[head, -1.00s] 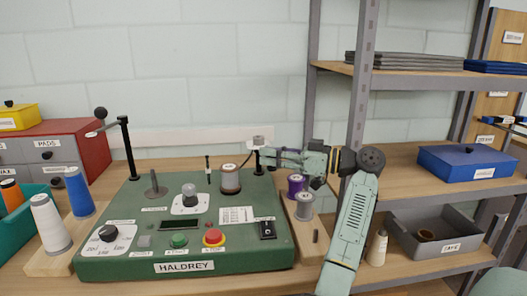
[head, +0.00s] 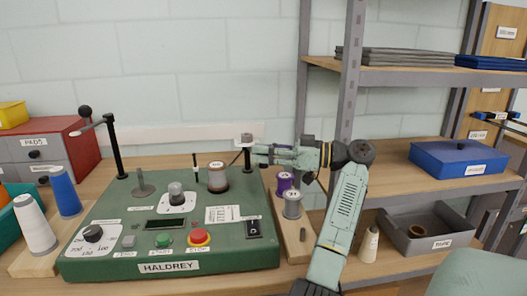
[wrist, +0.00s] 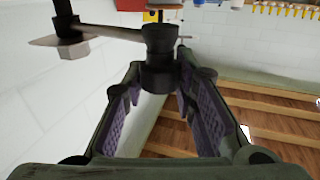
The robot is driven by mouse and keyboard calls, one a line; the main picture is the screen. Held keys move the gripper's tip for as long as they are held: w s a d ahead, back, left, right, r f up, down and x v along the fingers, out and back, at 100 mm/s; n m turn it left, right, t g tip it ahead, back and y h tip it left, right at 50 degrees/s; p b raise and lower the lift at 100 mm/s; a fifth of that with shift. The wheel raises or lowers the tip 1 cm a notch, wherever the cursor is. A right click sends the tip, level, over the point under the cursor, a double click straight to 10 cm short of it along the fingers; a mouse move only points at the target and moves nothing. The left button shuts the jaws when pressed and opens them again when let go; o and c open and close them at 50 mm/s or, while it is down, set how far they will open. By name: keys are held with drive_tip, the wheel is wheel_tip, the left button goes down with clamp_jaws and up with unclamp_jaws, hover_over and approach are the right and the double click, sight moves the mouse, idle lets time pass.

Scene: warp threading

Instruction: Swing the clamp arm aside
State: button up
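A short black post with a pale cap (head: 247,140) stands at the back right of the green HALDREY machine (head: 92,235); I take it for the clamp. In the wrist view my gripper (wrist: 159,82) is open. Its purple-padded fingers are spread, with the pivot's lower end between or just beyond their tips. I cannot tell whether they touch it.
A spool (head: 217,178) stands on the machine left of the post. Purple (head: 285,182) and grey (head: 292,205) spools stand on a wooden strip below my gripper. A shelf upright (head: 348,75) rises behind my arm.

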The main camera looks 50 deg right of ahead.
drive_tip(key=o, duration=0.5)
drive_tip(key=v, duration=1.2)
drive_tip(key=shift+s+f, duration=0.15)
idle(0.4)
